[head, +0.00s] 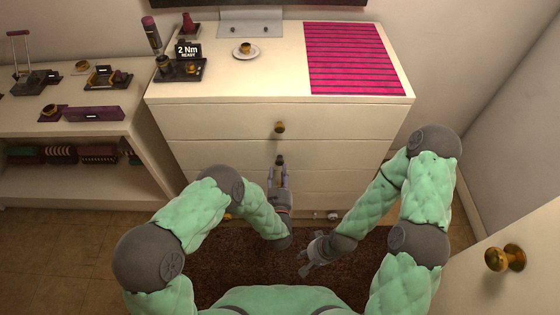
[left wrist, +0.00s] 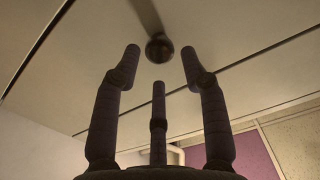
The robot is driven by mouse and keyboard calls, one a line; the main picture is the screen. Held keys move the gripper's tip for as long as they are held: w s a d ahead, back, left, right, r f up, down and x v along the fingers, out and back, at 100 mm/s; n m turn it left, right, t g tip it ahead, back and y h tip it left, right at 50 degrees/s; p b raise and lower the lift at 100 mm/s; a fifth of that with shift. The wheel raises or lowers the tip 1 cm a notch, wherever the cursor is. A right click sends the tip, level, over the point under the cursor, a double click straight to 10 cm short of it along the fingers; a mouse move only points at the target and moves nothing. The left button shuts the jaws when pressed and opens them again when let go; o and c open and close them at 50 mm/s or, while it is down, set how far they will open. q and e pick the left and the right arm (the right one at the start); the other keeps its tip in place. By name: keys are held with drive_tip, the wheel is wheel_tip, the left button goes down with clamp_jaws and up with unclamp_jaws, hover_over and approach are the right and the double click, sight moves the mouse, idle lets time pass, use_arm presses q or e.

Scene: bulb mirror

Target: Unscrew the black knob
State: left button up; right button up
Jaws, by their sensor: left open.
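The dark, black-looking knob (head: 280,160) is on the second drawer front of the white dresser (head: 225,122). In the left wrist view the knob (left wrist: 159,48) shows as a round dark end just beyond my fingers. My left gripper (head: 278,174) is in front of and slightly below it in the head view. In the left wrist view its fingers (left wrist: 160,60) are spread, with the knob between the upper two tips in the picture; contact cannot be told. My right gripper (head: 309,265) hangs low, away from the dresser, empty as far as I see; its jaw opening is unclear.
A brass knob (head: 280,127) is on the top drawer. On the dresser top are a saucer (head: 246,56) with a small brass piece, a dark tray (head: 180,75) beside a "2 Nm READY" sign (head: 188,51), and a pink striped mat (head: 350,60). A door with a brass knob (head: 505,258) is at right.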

sight(279, 164)
use_arm(q)
drive_tip(key=shift+m, duration=0.5)
drive_tip(key=shift+w, duration=0.15)
drive_tip(key=shift+w, duration=1.35)
clamp_jaws()
drive_tip(key=shift+n, duration=2.6)
drive_tip(key=shift+n, duration=0.4)
drive_tip(key=n, duration=0.4)
